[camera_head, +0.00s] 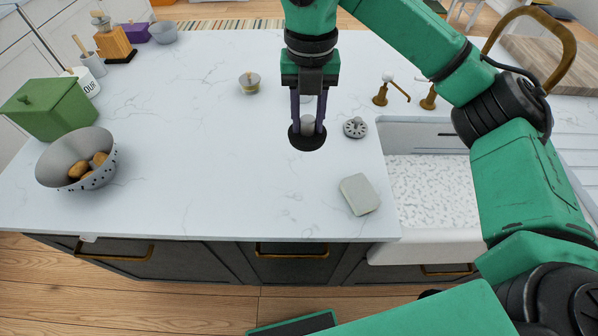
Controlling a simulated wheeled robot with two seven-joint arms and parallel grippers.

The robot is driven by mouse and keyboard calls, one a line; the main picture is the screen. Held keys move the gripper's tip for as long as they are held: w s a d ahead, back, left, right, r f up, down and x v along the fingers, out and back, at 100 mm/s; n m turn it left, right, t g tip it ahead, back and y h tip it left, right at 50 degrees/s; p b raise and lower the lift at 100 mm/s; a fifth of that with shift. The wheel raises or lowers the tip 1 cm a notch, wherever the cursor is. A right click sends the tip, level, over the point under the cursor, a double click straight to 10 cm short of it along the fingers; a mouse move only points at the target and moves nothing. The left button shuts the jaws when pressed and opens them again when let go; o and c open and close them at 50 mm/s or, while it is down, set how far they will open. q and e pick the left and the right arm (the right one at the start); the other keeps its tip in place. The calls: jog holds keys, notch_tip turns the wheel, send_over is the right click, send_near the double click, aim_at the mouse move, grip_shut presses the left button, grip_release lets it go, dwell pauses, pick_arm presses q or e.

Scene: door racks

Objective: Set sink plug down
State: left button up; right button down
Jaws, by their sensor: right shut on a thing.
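The sink plug (307,141) is a dark round disc with a pale knob on top. My right gripper (308,124) is shut on its knob, with one finger on each side. The plug is upright, over the white marble counter (200,150), left of the sink. I cannot tell whether its underside touches the counter. My left gripper is not in view.
A grey sink strainer (355,127) and a pale sponge-like block (359,194) lie near the sink (433,190). A small jar (249,83) stands behind. A colander (77,160) and green box (48,108) are at left. The counter's middle is clear.

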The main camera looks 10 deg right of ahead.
aim_at(311, 149)
jog(key=shift+f, duration=0.8)
jog(key=s+f, duration=0.1)
jog(key=f, duration=0.2)
jog(key=s+f, duration=0.1)
jog(key=shift+s+f+b, duration=0.35)
jog(key=f+p, duration=0.1)
jog(key=f, duration=0.5)
jog(key=f+p, duration=0.1)
jog(key=f, duration=0.5)
jog(key=shift+w+f, duration=0.2)
jog(key=shift+f, duration=0.2)
jog(key=shift+w+f, duration=0.1)
jog(key=c, duration=0.6)
grip_release()
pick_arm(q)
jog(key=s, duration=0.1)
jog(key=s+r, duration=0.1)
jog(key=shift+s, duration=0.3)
pick_arm(e)
jog(key=shift+o, duration=0.2)
